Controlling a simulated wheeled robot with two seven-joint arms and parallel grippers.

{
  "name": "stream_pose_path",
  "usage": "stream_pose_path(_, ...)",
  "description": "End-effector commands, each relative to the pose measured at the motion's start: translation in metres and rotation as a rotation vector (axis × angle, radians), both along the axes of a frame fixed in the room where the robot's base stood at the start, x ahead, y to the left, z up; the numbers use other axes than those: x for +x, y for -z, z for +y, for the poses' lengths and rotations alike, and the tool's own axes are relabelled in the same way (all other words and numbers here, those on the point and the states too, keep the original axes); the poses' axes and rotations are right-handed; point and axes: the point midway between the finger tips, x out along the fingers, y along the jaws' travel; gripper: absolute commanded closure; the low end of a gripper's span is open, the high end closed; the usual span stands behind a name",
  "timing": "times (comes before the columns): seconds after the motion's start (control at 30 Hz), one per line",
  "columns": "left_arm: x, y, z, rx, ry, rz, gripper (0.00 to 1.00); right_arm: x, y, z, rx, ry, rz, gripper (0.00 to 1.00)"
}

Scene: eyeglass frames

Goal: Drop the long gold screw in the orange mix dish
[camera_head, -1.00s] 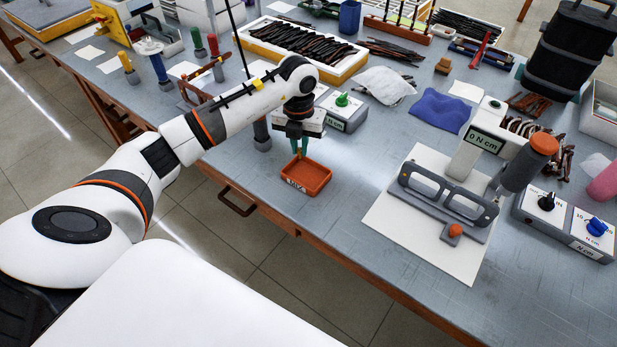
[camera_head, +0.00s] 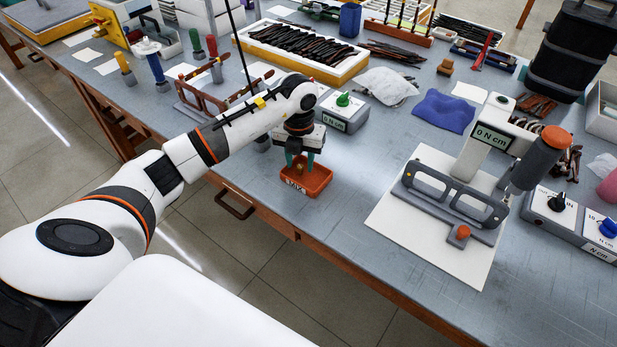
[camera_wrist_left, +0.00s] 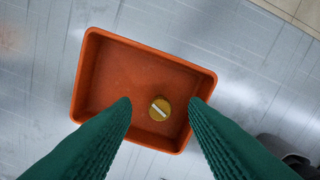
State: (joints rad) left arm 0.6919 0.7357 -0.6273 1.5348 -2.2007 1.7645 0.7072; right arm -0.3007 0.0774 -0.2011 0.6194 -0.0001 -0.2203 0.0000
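The orange mix dish (camera_head: 318,190) stands on the table near its front edge, with a label on its front wall. My left gripper (camera_head: 301,165) is open above the dish, its green fingers spread wide apart. In the left wrist view the dish (camera_wrist_left: 90,75) lies beneath the fingertips (camera_wrist_left: 160,103). A gold screw (camera_wrist_left: 159,108) with a slotted round head shows between the fingers, over or in the dish near its lower side. Its shaft is hidden, and neither finger touches it. The screw also shows small in the head view (camera_head: 299,168). My right gripper is not in view.
A grey box with a green knob (camera_head: 343,107) stands just behind the dish. To the right, a glasses frame fixture (camera_head: 452,198) sits on a white sheet. The table between dish and sheet is clear.

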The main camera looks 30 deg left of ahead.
Motion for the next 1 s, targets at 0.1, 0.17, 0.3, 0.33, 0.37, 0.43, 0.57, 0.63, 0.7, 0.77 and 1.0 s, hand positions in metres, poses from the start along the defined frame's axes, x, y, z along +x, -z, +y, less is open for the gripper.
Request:
stream_pose_path(0.1,0.000,0.000,0.000,0.000,0.000,0.000,0.60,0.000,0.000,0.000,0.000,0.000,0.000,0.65)
stream_pose_path(0.17,0.000,0.000,0.000,0.000,0.000,0.000,0.60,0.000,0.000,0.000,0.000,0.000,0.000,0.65)
stream_pose_path(0.3,0.001,-0.006,0.000,0.001,0.000,-0.002,0.60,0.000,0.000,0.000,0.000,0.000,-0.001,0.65)
stream_pose_path(0.33,0.001,-0.010,0.000,0.001,0.000,-0.002,0.60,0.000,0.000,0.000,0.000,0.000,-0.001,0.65)
stream_pose_path(0.37,0.001,-0.014,0.000,0.000,0.000,-0.003,0.60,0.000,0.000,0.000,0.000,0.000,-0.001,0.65)
stream_pose_path(0.43,0.001,-0.026,0.001,0.001,0.000,-0.005,0.60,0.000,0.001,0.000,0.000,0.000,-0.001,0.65)
stream_pose_path(0.57,0.001,-0.054,0.001,0.001,0.001,-0.006,0.60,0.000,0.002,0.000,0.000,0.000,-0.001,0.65)
stream_pose_path(0.63,0.001,-0.070,0.000,0.001,0.000,-0.006,0.60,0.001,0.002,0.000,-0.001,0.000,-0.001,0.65)
stream_pose_path(0.7,0.001,-0.084,0.000,0.000,0.000,-0.005,0.60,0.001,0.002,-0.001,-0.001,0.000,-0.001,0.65)
stream_pose_path(0.77,0.001,-0.094,0.001,0.001,0.000,-0.005,0.60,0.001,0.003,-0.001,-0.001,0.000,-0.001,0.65)
stream_pose_path(1.0,0.000,-0.118,0.000,0.000,0.000,-0.001,0.60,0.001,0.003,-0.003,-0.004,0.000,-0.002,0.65)
